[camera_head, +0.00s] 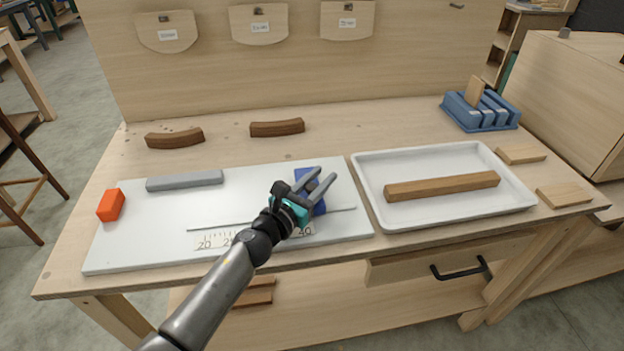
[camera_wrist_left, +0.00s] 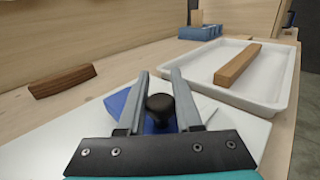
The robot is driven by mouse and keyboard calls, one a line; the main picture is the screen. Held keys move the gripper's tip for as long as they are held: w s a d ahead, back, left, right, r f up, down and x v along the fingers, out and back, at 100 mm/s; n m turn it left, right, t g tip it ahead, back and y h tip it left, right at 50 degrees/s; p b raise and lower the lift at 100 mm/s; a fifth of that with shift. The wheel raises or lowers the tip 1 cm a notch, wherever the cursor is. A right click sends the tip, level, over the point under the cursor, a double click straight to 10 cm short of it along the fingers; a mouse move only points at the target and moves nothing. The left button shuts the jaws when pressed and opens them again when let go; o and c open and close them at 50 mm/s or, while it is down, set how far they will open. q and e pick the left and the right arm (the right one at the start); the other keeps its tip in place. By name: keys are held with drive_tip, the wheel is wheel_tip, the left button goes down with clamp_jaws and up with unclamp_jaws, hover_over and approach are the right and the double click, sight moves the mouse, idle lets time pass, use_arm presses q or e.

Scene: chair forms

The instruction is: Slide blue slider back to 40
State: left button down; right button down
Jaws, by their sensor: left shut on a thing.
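The blue slider (camera_head: 320,208) sits on the slotted line of the white board (camera_head: 130,240), near its right end. My left gripper (camera_head: 325,174) is over it, and its fingers are shut on the slider's black knob (camera_wrist_left: 160,108). The blue body also shows beside the fingers in the left wrist view (camera_wrist_left: 117,103). A printed scale (camera_head: 212,241) runs along the slot's front, with 20 at its left and 40 at its right. The slider is close to the 40 mark; my gripper and arm cover the middle of the scale, so the exact reading is hidden. My right gripper is out of view.
A red-orange block (camera_head: 111,204) and a grey bar (camera_head: 185,180) are on the board's left part. A white tray (camera_head: 365,170) with a wooden bar (camera_head: 440,187) stands close to its right. Two brown curved pieces (camera_head: 277,128) lie behind the board.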

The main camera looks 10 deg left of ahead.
use_arm(q)
drive_tip(key=shift+d, duration=0.2)
drive_tip(key=c, duration=0.6)
unclamp_jaws()
drive_tip(key=v, duration=1.3)
drive_tip(key=shift+s+a, duration=0.15)
drive_tip(key=shift+s, duration=0.15)
drive_tip(key=shift+b+v, duration=0.3)
drive_tip(key=shift+v, duration=0.45)
